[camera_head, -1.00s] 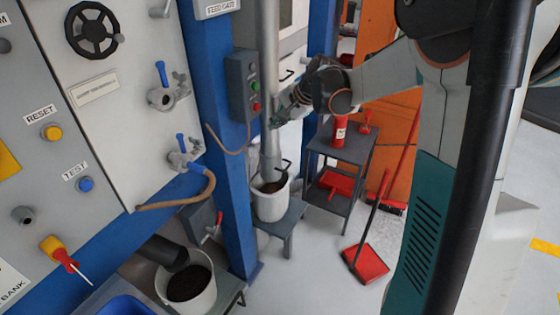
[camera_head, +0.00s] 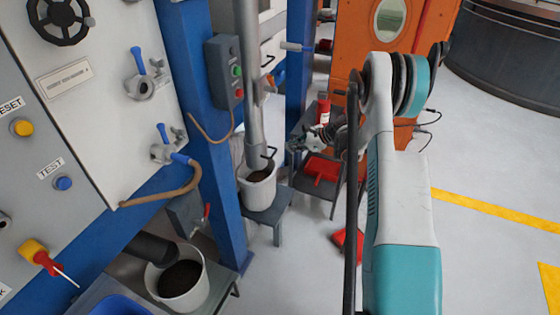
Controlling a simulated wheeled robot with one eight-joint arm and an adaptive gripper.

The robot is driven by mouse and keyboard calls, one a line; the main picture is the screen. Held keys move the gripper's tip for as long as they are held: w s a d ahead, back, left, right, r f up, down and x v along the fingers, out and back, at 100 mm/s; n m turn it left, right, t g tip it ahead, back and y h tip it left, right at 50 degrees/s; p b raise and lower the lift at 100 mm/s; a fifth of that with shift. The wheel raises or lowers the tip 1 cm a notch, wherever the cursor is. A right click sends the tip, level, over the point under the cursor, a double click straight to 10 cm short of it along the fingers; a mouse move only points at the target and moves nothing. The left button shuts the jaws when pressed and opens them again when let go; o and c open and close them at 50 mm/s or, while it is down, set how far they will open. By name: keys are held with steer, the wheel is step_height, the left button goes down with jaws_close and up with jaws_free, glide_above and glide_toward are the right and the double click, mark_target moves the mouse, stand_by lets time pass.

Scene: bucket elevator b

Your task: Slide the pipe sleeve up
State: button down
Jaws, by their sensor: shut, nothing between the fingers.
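The sleeve's lower end is at the mouth of the white bucket (camera_head: 257,193), which holds dark material.
A grey control box (camera_head: 222,73) and blue post (camera_head: 205,150) stand left of the pipe. A dark cart (camera_head: 318,208) with a red dustpan (camera_head: 322,168) and red bottle (camera_head: 323,112) stands behind my gripper. Open floor lies at the right.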

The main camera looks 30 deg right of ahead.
steer(key=s+d+f+m+y, duration=0.1)
steer(key=s+d+f+m, duration=0.1)
steer(key=f, duration=0.6)
steer(key=shift+d+f+m+t, duration=0.25)
steer(key=shift+d+m+t, duration=0.15)
steer(key=shift+d+m, duration=0.2)
steer(key=b+x, duration=0.4)
steer(key=x, duration=0.6)
steer(key=r, duration=0.1)
steer(key=r+b, duration=0.1)
steer(key=r, duration=0.2)
steer(key=shift+w+a, duration=0.25)
steer(key=shift+a, duration=0.05)
